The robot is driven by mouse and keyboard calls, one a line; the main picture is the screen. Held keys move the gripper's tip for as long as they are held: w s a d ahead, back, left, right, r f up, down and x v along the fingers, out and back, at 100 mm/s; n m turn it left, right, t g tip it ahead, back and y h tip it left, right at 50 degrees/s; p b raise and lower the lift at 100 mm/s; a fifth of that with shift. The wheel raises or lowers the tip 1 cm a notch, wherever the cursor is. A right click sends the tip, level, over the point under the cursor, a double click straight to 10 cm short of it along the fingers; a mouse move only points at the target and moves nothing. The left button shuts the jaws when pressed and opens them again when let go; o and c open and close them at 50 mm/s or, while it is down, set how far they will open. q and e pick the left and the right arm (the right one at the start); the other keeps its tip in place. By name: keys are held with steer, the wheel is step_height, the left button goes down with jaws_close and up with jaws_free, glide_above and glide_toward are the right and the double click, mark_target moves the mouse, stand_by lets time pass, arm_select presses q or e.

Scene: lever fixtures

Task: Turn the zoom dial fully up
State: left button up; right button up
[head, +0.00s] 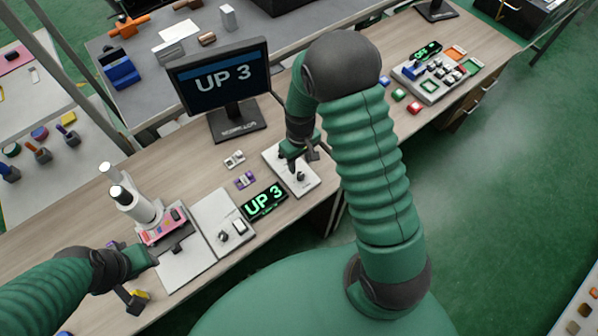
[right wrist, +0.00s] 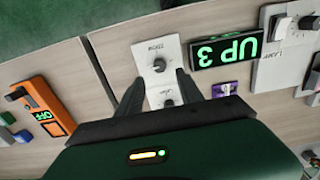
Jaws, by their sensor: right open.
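The white dial panel (head: 312,181) lies on the wooden bench in the head view. In the right wrist view, the panel (right wrist: 143,55) carries a dark knob (right wrist: 159,65) beside upside-down lettering that looks like "ZOOM". A second dark knob (right wrist: 168,102) sits on a pale plate and appears between my fingers. My right gripper (head: 299,160) is above the panel, open and empty; its fingertips (right wrist: 160,77) show on either side, just short of the zoom knob. Contact cannot be told. My left gripper (head: 143,257) is by the microscope-like device; its fingers are unclear.
A green display (head: 264,201) beside the panel reads "UP 3", as does the monitor (head: 223,79) behind. A white microscope-like device (head: 135,203) and a switch plate (head: 222,222) stand to the left. A button console (head: 437,78) is at the far right.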

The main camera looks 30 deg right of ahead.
mark_target(300, 174)
step_height(300, 174, down, 7)
steer(key=shift+d+f, duration=0.1)
jaws_close()
stand_by(0.3)
